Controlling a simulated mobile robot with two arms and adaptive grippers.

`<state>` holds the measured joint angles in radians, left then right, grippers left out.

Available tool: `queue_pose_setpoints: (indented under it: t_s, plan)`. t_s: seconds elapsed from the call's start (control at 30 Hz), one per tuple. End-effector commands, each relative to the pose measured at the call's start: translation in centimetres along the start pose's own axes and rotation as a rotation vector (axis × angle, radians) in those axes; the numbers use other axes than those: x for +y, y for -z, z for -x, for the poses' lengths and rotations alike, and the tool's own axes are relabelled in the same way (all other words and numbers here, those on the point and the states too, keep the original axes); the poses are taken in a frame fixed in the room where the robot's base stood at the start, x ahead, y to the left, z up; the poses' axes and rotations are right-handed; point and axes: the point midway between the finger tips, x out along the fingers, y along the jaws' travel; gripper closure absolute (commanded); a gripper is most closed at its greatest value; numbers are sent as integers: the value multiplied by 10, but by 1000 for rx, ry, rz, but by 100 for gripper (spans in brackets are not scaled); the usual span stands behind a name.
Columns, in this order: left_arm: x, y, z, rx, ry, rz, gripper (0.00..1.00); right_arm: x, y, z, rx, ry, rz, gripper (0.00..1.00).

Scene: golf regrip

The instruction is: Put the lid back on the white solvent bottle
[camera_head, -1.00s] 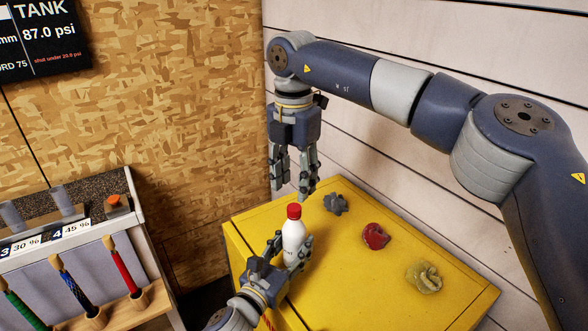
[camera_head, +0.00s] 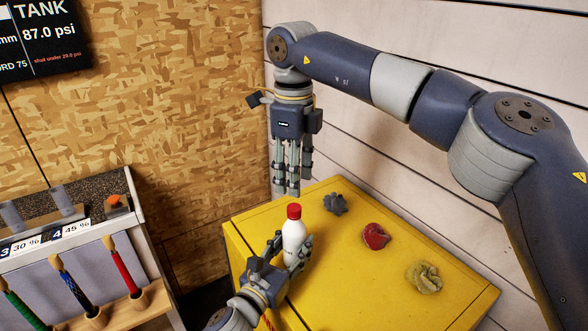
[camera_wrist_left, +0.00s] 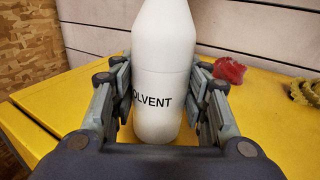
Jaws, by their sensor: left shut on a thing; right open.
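The white solvent bottle (camera_head: 293,239) stands upright on the yellow cabinet top, with the red lid (camera_head: 293,211) on its neck. My left gripper (camera_head: 285,254) is shut around the bottle body. In the left wrist view, the fingers flank the bottle (camera_wrist_left: 160,75), whose label is partly visible; its top and lid are out of frame. My right gripper (camera_head: 286,190) hangs pointing down above and behind the bottle, apart from the lid. It is open and holds nothing; its fingers partly overlap from this angle.
A rack (camera_head: 95,262) with golf clubs stands at left. A plank wall rises behind the cabinet.

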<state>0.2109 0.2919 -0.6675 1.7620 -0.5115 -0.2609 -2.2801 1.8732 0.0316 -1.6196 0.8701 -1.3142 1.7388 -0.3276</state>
Motion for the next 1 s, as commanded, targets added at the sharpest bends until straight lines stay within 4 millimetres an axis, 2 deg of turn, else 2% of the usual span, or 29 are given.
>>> queue_pose_setpoints:
  t_s: [0.3, 0.5, 0.7, 1.0]
  plan:
    - [0, 0, 0, 1, -1, 0, 100, 0, 0, 5, -1, 1, 565, 59]
    - [0, 0, 0, 1, -1, 0, 100, 0, 0, 6, -1, 0, 837, 59]
    - [0, 0, 0, 1, 0, 0, 100, 0, 0, 7, -1, 0, 965, 59]
    - [0, 0, 0, 1, -1, 0, 100, 0, 0, 8, -1, 0, 982, 59]
